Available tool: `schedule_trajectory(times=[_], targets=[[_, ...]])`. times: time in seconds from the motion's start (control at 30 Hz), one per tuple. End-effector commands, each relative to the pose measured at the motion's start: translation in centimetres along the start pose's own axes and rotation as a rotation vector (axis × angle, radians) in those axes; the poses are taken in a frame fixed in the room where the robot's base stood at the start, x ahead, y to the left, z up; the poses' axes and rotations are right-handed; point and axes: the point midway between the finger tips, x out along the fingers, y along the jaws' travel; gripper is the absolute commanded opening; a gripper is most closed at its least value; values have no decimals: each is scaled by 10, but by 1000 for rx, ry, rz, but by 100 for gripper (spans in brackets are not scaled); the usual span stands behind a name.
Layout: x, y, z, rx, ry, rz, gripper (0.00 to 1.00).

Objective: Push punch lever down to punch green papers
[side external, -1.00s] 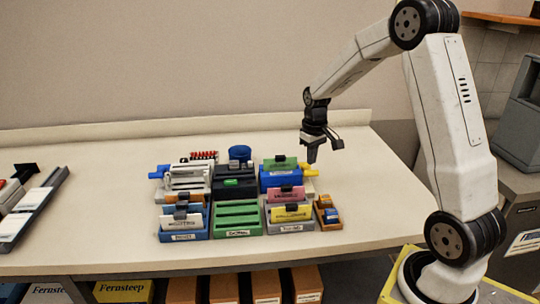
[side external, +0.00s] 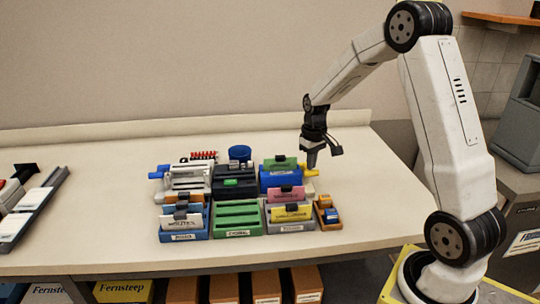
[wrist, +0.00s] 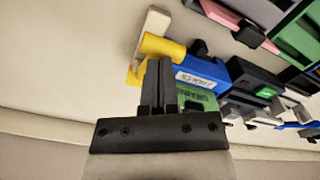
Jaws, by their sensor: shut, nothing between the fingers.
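The blue punch (side external: 279,180) stands at the back right of the desk set, with a white label on its front. Green papers (side external: 281,163) stand upright at it. Its yellow lever (side external: 310,173) sticks out to the right. My gripper (side external: 312,164) is shut and empty, pointing down just above the lever. In the wrist view, the shut fingertips (wrist: 160,62) overlap the yellow lever (wrist: 163,47), beside the blue punch (wrist: 208,70) and green papers (wrist: 193,95). I cannot tell whether they touch the lever. The fingers hide part of it.
A black device (side external: 234,187) and a white one with a blue handle (side external: 185,177) stand to the left. In front are a green tray (side external: 238,223), card holders with pink (side external: 286,193) and yellow cards (side external: 291,212), and a small orange tray (side external: 328,222). The desk's right side is clear.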

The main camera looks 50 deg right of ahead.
Motion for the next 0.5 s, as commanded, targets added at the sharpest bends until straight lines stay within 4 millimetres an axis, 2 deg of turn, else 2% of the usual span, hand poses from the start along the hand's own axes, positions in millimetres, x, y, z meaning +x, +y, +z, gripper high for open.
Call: schedule_trajectory(times=[0.5], targets=[[19, 0, 0, 0, -1, 0, 0]])
